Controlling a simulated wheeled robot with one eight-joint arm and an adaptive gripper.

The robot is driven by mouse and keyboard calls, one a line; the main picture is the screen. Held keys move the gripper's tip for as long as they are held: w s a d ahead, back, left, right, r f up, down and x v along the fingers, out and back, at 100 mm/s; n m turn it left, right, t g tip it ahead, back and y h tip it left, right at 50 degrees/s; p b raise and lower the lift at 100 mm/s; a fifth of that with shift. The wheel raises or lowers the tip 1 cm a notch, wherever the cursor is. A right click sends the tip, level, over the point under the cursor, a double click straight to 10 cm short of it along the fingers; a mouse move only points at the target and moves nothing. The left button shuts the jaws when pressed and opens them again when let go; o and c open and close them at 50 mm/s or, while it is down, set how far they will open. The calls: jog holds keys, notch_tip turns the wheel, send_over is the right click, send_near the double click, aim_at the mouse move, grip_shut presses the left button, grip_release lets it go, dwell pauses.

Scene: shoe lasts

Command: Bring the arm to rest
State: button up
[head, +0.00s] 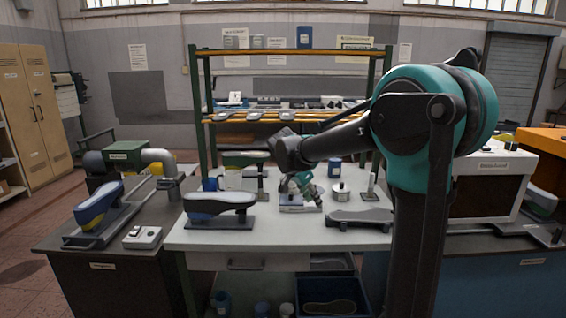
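My arm rises at the right of the head view, with a large teal joint, and a dark link (335,143) reaches left over the white-topped workbench (235,240). A small teal and dark part beyond the link appears to be my wrist, with my gripper (315,198) low over the bench's middle. The gripper is small and partly lost against the things behind it, so I cannot tell whether its fingers are open or shut. A pale block with a blue edge (298,208) sits just below it. I cannot tell whether they touch.
A shoe last on a stand (220,205) is left of my gripper; a dark sole-shaped piece (358,218) lies right. A round metal tin (340,192) and blue can (334,167) stand behind. A green-posted rack (203,130) rises behind the bench.

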jog(key=s+d+f+n+y, duration=0.1)
jog(key=s+d+f+n, duration=0.2)
jog(key=s+f, duration=0.3)
jog(key=s+d+f+n+y, duration=0.2)
jog(key=s+d+f+n, duration=0.1)
jog(key=s, duration=0.8)
jog(key=s+d+f+n+y, duration=0.1)
jog(key=s+d+f+n, duration=0.2)
jog(key=s+f, duration=0.5)
jog(key=shift+s+f+n+t+y, duration=0.3)
jog(key=shift+s+n+t+y, duration=0.1)
jog(key=shift+s+n, duration=0.45)
